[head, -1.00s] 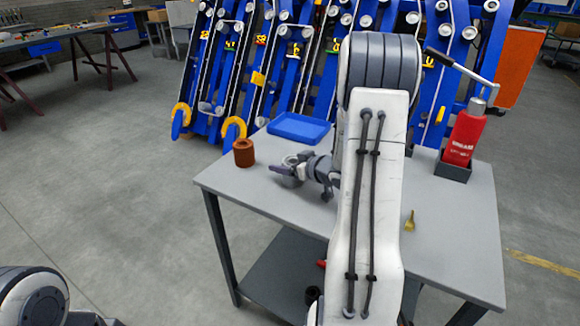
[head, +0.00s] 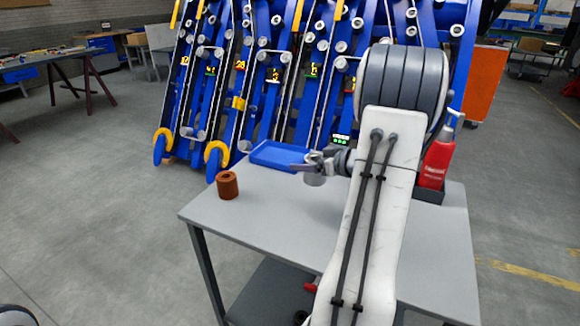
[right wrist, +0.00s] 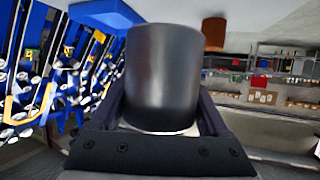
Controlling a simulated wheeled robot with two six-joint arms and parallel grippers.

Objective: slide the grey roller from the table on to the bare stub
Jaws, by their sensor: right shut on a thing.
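In the right wrist view the dark grey roller (right wrist: 160,75) stands between the two fingers and fills the middle. The blue chassis (head: 290,80) rises behind the table with rows of light rollers. I cannot make out which place on it is the bare stub. My left gripper is not in view.
A grey table (head: 240,217) carries a rust-brown cylinder (head: 228,186) at its left corner, a blue tray (head: 272,154) at the back and a red grease bottle (head: 437,160) at the right. Yellow-tipped blue arms (head: 216,155) jut from the chassis bottom. Open floor lies left.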

